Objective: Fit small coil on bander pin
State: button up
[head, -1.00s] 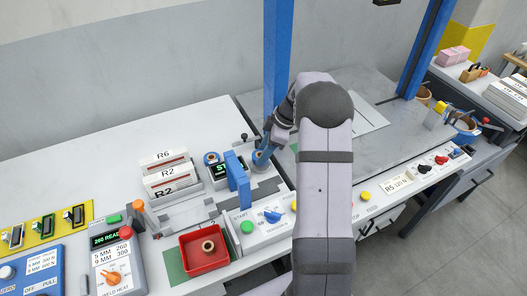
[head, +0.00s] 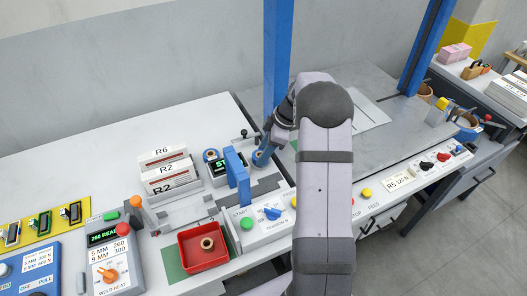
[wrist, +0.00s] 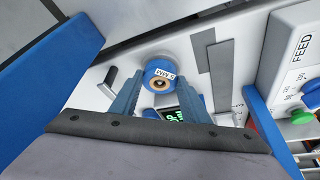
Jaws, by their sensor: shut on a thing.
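My gripper (head: 264,150) is low over the bander at the near-left corner of the grey table. In the wrist view my gripper (wrist: 158,86) has its two blue fingers on either side of a small blue coil (wrist: 157,67) and is shut on it. The coil has a white "5 MM" label and a tan ring round its core. In the head view only a small blue part of the coil (head: 259,159) shows below my gripper. The bander pin is not visible, and I cannot tell whether the coil is around it.
A blue upright plate (head: 237,176) is close to my gripper's left. A red tray (head: 190,262) holds a tan roll (head: 207,244). A blue post (head: 277,60) rises behind.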

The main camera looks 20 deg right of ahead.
jog(key=o, duration=1.2)
jog(key=b+v, duration=0.2)
jog(key=v, duration=0.5)
jog(key=shift+r, duration=0.2)
jog(key=shift+r, duration=0.1)
jog(key=shift+r+p, duration=2.55)
jog(key=shift+r, duration=0.8)
